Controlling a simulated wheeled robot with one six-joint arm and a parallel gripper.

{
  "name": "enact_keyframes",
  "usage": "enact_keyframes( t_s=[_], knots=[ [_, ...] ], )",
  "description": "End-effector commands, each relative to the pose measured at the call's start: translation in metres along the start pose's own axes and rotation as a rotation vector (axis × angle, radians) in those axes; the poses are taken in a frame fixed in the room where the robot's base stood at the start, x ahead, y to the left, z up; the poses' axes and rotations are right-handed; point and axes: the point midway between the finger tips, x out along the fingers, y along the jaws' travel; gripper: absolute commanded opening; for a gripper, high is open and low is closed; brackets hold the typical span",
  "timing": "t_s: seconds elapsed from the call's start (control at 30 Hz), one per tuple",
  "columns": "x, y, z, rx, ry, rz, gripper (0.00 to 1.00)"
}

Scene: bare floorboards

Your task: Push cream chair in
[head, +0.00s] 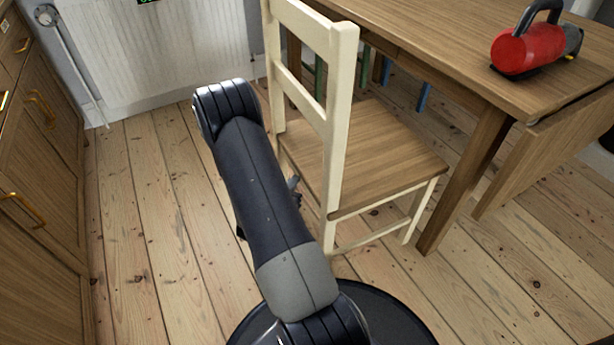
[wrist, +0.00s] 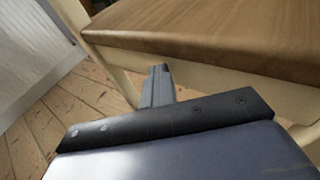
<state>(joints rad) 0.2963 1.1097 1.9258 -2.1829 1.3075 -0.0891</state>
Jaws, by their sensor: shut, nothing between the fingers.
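The cream chair (head: 337,120) has a cream frame and a brown wooden seat. It stands upright in the head view, its back towards the left and its seat edge close to the wooden table (head: 440,45). In the wrist view the seat (wrist: 210,35) and the cream rail under it fill the upper part. My gripper (wrist: 160,72) is shut and empty, its fingertips just below the seat edge, near the cream rail. Whether they touch the chair I cannot tell. In the head view my arm hides most of the gripper; a small part shows beside the chair's rear leg.
A red and black appliance (head: 525,48) sits on the table. Wooden cabinets (head: 40,140) line the left side, and a white radiator (head: 155,55) stands at the back. Bare floorboards (head: 150,230) lie free between the cabinets and my arm. A table leg (head: 465,185) stands right of the chair.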

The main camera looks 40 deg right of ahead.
Motion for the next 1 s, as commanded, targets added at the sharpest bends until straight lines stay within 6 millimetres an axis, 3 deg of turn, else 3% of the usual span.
enact_keyframes(
  t_s=[1.0],
  knots=[
    [0.051, -0.039, 0.011, 0.005, -0.003, -0.013, 0.0]
  ],
)
